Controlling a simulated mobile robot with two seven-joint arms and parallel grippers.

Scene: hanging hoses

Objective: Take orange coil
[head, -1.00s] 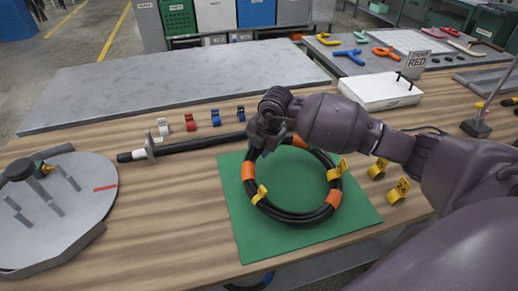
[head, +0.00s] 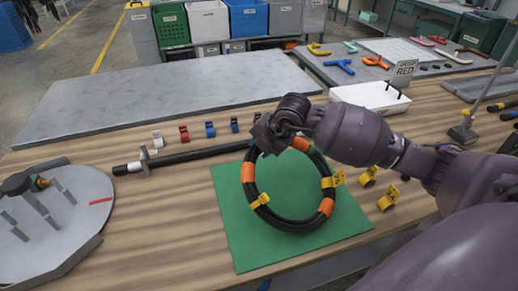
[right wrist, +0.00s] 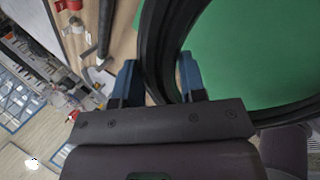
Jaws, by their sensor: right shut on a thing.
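The orange coil (head: 249,173) is a black hose wound in a ring, with orange bands and yellow tags. It is above the green mat (head: 232,240), its far side seeming raised and its near side low; I cannot tell whether the near side touches the mat. My right gripper (head: 264,142) is shut on the coil's far-left part. In the right wrist view the black hose (right wrist: 157,45) passes between the blue fingers of the right gripper (right wrist: 159,80). My left gripper is not in view.
A round grey turntable (head: 60,215) stands at the left. A black rod (head: 200,153) lies behind the mat, with small clips beyond it. Yellow clips (head: 388,198) sit right of the mat.

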